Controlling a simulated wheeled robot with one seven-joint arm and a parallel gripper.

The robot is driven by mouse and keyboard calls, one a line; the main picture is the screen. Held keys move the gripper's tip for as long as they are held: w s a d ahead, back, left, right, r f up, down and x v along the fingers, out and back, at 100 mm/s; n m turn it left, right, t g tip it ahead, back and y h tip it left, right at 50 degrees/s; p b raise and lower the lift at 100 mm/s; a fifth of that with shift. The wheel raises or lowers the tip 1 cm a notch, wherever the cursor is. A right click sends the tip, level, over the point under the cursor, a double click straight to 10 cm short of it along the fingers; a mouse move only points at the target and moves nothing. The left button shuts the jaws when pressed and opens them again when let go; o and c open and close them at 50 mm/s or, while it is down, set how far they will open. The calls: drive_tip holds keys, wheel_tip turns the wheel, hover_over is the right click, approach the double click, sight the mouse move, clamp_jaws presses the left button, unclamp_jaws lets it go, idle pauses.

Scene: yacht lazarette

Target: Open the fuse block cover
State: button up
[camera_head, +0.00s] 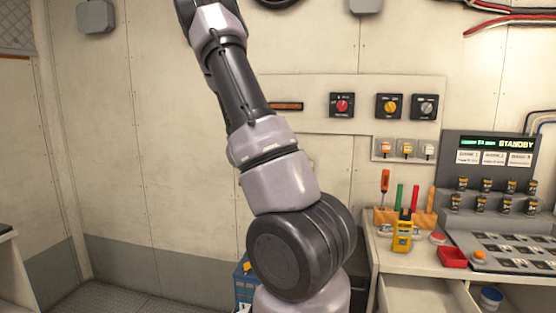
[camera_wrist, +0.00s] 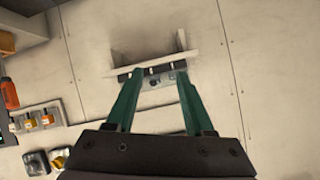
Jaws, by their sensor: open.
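The wrist view looks along my gripper (camera_wrist: 158,77), whose two green fingers are apart with nothing seen gripped between them. A pale box-like fitting on the wall, which looks like the fuse block (camera_wrist: 152,62), lies just beyond the fingertips. It has a raised pale side piece, a dark strip and a small grey part with a bluish spot. I cannot tell which piece is the cover, how far open it is, or whether the fingertips touch it. In the head view my arm hides this fitting, and my gripper is out of frame.
Rotary switches (camera_head: 389,106) and small orange and white switches (camera_head: 407,149) sit on the wall right of my arm. A workbench below holds a tool rack (camera_head: 388,217), a yellow meter (camera_head: 402,236), a red tray (camera_head: 453,257) and a console (camera_head: 490,165). The left wall is mostly bare.

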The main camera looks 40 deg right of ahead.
drive_tip(key=w+d+n+t+h, duration=0.1)
drive_tip(key=w+d+h, duration=0.1)
drive_tip(key=w+d, duration=0.2)
drive_tip(key=w+d+n+t+h, duration=0.2)
drive_tip(key=w+d, duration=0.3)
drive_tip(key=d, duration=0.6)
drive_tip(key=shift+d+f+h, duration=0.15)
drive_tip(key=shift+d+h, duration=0.05)
drive_tip(key=shift+h, duration=0.2)
clamp_jaws()
drive_tip(key=shift+n, duration=0.3)
idle(0.7)
